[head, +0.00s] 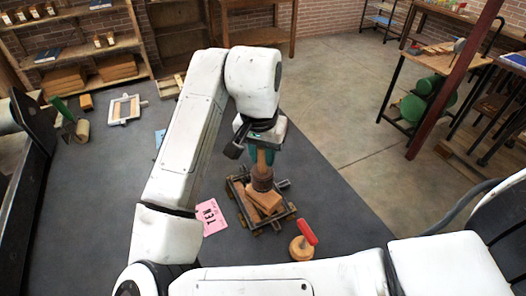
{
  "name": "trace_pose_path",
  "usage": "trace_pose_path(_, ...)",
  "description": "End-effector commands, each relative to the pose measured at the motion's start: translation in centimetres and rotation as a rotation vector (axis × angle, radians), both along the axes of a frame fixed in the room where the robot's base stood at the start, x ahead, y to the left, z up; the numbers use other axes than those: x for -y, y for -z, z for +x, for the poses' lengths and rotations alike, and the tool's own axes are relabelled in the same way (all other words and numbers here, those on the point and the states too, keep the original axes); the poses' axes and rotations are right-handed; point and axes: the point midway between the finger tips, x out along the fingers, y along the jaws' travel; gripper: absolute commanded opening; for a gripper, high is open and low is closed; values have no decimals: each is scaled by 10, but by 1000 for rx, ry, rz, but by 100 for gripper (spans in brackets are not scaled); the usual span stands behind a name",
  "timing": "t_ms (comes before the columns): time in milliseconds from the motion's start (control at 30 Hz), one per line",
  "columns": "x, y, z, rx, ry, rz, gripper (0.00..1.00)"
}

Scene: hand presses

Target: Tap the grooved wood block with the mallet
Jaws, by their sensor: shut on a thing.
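My gripper (261,152), with teal fingertips, points down in the middle of the head view and is shut on the pale handle of the mallet. The mallet's round brown head (262,178) hangs below the fingers. An orange-brown wood block (266,201) lies under the mallet head, inside a dark rectangular frame (247,216). The head covers part of the block; I cannot tell whether they touch. Grooves on the block are too small to make out.
A pink card with dark lettering (211,217) lies left of the frame. A round wooden tool with a red handle (306,233) stands to its right, near the table edge. A green-handled roller (73,122) and a pale frame (124,109) lie at the far left. The dark tabletop (100,200) is clear at left.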

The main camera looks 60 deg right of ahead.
Motion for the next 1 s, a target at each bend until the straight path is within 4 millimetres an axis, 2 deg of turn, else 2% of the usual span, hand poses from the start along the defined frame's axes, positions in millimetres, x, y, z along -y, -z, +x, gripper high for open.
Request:
trace_pose_path(567, 0, 4, 0, 0, 0, 0, 0)
trace_pose_path(1000, 0, 34, 0, 0, -1, -1, 0)
